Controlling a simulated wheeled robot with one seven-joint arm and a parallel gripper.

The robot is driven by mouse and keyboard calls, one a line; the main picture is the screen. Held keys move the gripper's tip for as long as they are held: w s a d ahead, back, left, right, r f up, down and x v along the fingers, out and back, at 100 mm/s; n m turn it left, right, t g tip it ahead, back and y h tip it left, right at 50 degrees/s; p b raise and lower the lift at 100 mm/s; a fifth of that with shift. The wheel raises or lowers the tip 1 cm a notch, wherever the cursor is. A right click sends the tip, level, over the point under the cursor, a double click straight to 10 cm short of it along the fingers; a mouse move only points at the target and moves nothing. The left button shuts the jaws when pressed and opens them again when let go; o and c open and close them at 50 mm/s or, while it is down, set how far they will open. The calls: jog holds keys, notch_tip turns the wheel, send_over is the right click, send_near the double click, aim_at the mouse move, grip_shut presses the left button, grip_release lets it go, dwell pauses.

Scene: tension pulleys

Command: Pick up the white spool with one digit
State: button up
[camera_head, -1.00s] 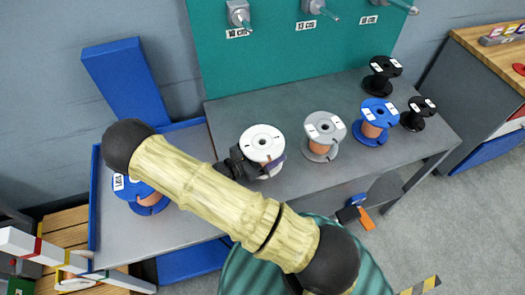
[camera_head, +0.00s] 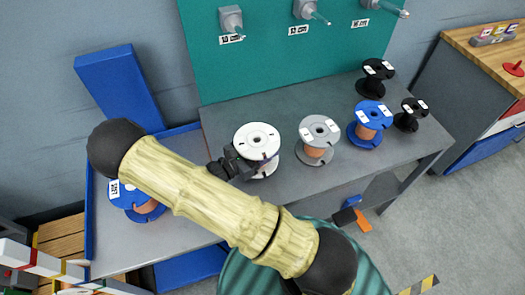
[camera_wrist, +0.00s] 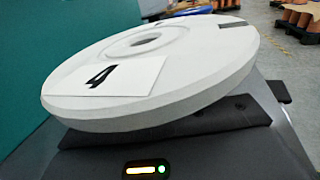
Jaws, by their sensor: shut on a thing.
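The white spool (camera_head: 257,140) stands on the grey table, left of the grey spool. In the wrist view its white top flange (camera_wrist: 150,72) fills much of the picture and carries a label with the single digit 4. My gripper (camera_head: 243,161) is at the spool's left side, shut on the spool below the top flange. In the wrist view part of the dark gripper (camera_wrist: 165,128) shows under the flange; the fingertips and the spool's core are hidden.
A grey spool (camera_head: 319,132), a blue spool (camera_head: 371,117) and two black spools (camera_head: 375,72) stand to the right on the table (camera_head: 290,195). Another blue spool (camera_head: 130,204) is at the left, partly behind my arm. Pegs with labels stick out of the green panel (camera_head: 270,65) behind.

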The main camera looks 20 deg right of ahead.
aim_at(263, 134)
notch_tip(263, 134, up, 7)
jog(key=shift+s+f+p, duration=0.1)
jog(key=shift+f+p, duration=0.1)
jog(key=shift+p, duration=0.15)
jog(key=shift+r, duration=0.1)
jog(key=shift+w, duration=0.2)
jog(key=shift+d, duration=0.15)
jog(key=shift+w, duration=0.2)
jog(key=w+a+f+n+t+y, duration=0.1)
jog(key=w+f+n+t+y, duration=0.1)
jog(key=w+n+t+y, duration=0.1)
jog(key=w+f+n+t+y, duration=0.2)
jog(key=w+n+t+y, duration=0.2)
jog(key=t, duration=0.1)
jog(key=w+a+f+n+t+y, duration=0.1)
jog(key=w+n+t+y, duration=0.3)
jog(key=shift+w+a+f, duration=0.2)
jog(key=shift+a+f, duration=0.1)
jog(key=shift+f, duration=0.1)
jog(key=shift+w+a+f+y, duration=0.15)
jog(key=shift+a+f+y, duration=0.2)
jog(key=shift+y, duration=0.25)
